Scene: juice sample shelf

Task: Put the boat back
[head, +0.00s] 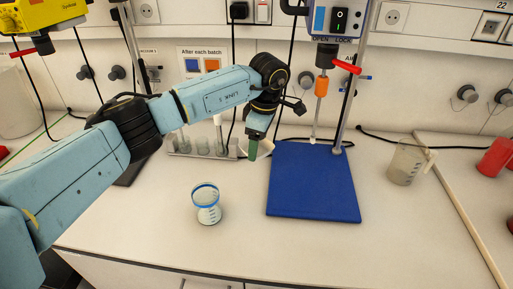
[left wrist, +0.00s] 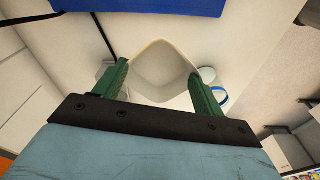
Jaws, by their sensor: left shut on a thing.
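The boat is a small white square weighing dish; its pale edge (head: 266,147) shows beside my left gripper (head: 253,150) in the head view. In the left wrist view the open hollow of the boat (left wrist: 165,68) sits between the two green fingers of my left gripper (left wrist: 160,77), which is shut on its sides. It is held above the bench, left of the blue mat, and is partly hidden by the fingers in the head view. My right gripper is in neither view.
A blue-rimmed glass vessel (head: 208,204) stands at the front, left of the blue mat (head: 313,190). A stirrer (head: 338,20) on a stand is above the mat. A clear beaker (head: 407,162) stands right. The front bench is mostly clear.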

